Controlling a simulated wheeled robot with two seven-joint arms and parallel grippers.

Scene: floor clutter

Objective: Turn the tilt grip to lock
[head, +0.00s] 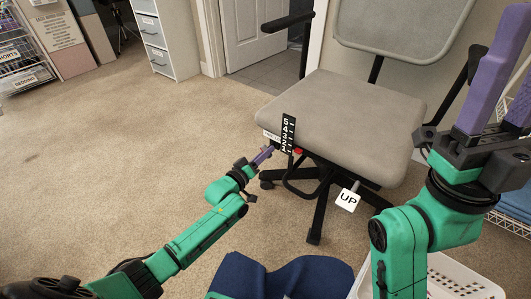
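The grey office chair (340,115) stands on the carpet. Under its seat's left edge are a black numbered scale (288,133), a small white label (270,135) too small to read surely, and a red part (298,151). A white "UP" tag (347,200) hangs at the seat's front. My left gripper (265,152), with purple fingers, is at the seat's left underside, beside the label and scale. The tilt grip is not clearly visible there; contact and finger gap cannot be told. My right gripper (506,85) is raised at the right, fingers upward, open and empty.
A white basket (450,278) is at the lower right, beside dark blue fabric-like material (265,278) at the bottom. A wire rack (500,222) stands at the right edge. A white drawer cabinet (165,38) is at the back. Carpet at the left is clear.

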